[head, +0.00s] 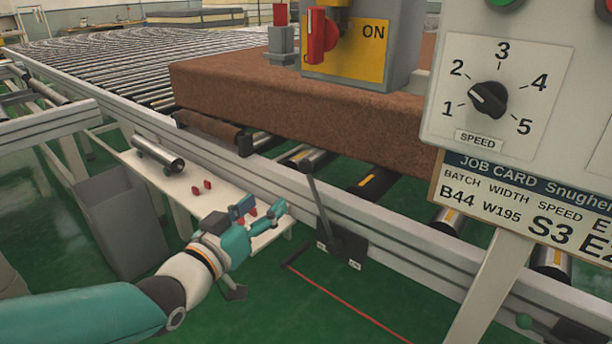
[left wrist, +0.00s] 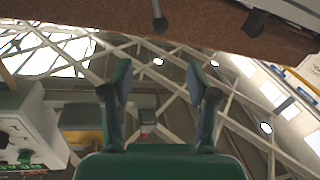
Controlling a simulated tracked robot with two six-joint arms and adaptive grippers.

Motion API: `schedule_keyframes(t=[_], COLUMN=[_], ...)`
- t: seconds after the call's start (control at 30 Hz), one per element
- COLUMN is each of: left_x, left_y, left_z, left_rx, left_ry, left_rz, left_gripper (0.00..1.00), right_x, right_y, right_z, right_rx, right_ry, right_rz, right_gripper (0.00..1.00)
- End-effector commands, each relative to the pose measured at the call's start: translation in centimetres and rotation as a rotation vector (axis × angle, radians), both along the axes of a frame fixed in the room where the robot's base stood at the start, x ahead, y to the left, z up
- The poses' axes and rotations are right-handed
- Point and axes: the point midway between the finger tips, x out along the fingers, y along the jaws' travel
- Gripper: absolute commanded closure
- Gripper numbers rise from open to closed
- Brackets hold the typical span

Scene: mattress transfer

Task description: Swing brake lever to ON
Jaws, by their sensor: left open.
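A thin dark grey lever (head: 322,208), which I take for the brake lever, stands on a black plate (head: 352,250) on the side of the conveyor frame. Two small white labels on the plate are too small to read. My left gripper (head: 262,212) is open and empty, to the left of the lever and apart from it. In the left wrist view, the open fingers (left wrist: 160,85) point upward, and a dark rod with a rounded end (left wrist: 158,16), likely the lever, shows above them. My right gripper is not in view.
A brown mattress block (head: 290,110) lies on the rollers behind the lever. A white shelf (head: 225,198) with small red pieces lies below my left gripper. A yellow ON panel (head: 372,55) with a red handle and a speed dial (head: 488,98) stand to the right.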

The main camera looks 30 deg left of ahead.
Motion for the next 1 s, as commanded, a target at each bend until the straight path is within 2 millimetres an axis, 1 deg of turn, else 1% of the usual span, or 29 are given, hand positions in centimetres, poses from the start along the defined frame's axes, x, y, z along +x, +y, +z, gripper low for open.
schedule_keyframes(t=[0.03, 0.27, 0.5, 0.53, 0.57, 0.8, 0.9, 1.0], left_x=[0.3, 2.4, 5.5, 6.3, 7.0, 12.1, 13.8, 15.0], left_y=[0.0, 0.2, 0.6, 0.7, 0.8, 1.4, 1.6, 1.8], left_z=[0.4, 0.5, 0.4, 0.0, -0.1, 0.0, 0.0, 0.0], left_rx=[-0.002, -0.005, -0.004, -0.003, -0.002, -0.001, -0.002, -0.001], left_ry=[0.004, 0.009, 0.009, 0.005, 0.004, 0.004, 0.003, 0.003], left_rz=[-0.001, -0.001, -0.001, -0.001, -0.001, 0.000, 0.000, 0.001], left_gripper=[0.41, 0.41, 0.41, 0.41, 0.41, 0.41, 0.41, 0.41], right_x=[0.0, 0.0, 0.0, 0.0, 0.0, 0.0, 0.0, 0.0], right_y=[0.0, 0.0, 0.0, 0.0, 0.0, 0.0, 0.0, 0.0], right_z=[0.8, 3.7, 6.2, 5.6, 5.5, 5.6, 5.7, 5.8], right_rx=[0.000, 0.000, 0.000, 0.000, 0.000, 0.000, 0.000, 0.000], right_ry=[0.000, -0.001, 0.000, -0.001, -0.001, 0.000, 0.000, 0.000], right_rz=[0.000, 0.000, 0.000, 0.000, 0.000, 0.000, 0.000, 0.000], right_gripper=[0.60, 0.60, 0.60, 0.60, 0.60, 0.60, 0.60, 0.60])
